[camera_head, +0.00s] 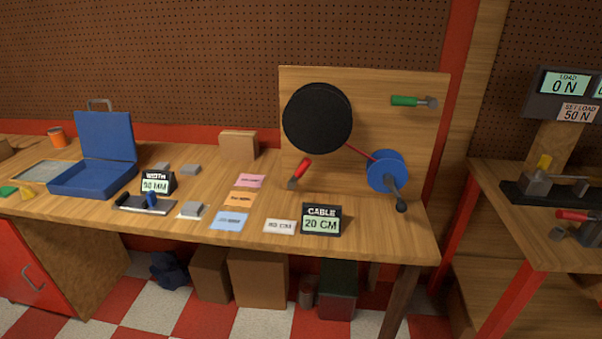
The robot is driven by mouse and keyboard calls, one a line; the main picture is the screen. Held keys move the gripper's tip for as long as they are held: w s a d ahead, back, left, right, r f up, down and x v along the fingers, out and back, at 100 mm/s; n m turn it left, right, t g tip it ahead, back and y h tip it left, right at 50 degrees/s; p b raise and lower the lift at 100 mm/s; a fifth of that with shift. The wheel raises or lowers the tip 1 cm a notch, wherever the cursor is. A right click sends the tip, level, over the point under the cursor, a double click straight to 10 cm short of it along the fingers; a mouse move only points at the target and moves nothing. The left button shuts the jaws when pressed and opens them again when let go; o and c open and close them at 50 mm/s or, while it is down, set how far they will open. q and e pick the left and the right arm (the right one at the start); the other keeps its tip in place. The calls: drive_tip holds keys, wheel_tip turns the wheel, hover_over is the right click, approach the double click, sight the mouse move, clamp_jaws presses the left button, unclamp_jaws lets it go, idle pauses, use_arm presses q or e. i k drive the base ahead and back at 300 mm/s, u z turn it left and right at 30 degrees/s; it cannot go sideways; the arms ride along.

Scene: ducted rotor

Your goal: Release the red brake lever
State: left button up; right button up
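A red-handled lever (302,169) sits at the lower left of the upright wooden board (415,150), tilted with its red end up and its dark end near the tabletop. A large black disc (317,118) is on the board just above it. A red line runs from the disc to a blue drum (386,171) with a dark crank (397,192). A green-handled lever (406,101) is at the board's upper right. Another red handle (572,215) is on the right bench. Neither of my grippers is in view.
A sign reading CABLE 20 CM (321,220) stands at the front edge of the wooden table (390,229). Coloured cards lie left of it. An open blue case (95,178) and a WIDTH sign (157,183) are further left. A LOAD 0 N display (563,84) stands right.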

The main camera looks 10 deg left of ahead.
sight(292, 183)
drive_tip(key=k, duration=1.2)
drive_tip(key=u, duration=0.8)
drive_tip(key=i, duration=1.25)
drive_tip(key=z, duration=0.85)
drive_tip(key=i, duration=0.5)
drive_tip(key=z, duration=0.4)
